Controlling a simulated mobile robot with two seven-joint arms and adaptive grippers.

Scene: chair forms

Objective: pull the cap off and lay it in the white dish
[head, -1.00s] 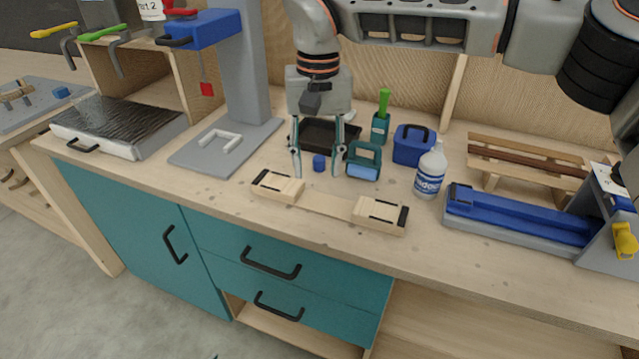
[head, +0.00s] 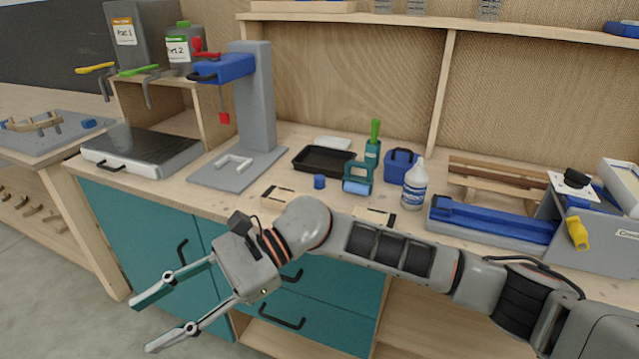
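A white bottle (head: 415,185) with a blue label and a narrow top stands upright on the bench, right of centre. I cannot tell for certain which part is the cap. A flat white dish (head: 333,143) lies at the back of the bench, partly hidden behind a black tray (head: 308,161). A small blue piece (head: 319,181) lies in front of the tray. My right gripper (head: 143,323) is open and empty, in front of the teal cabinet, below the bench top and well away from bottle and dish. My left gripper is out of view.
A blue and grey fixture (head: 492,222) lies right. A press (head: 255,105) stands left. My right arm covers part of the bench's front edge.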

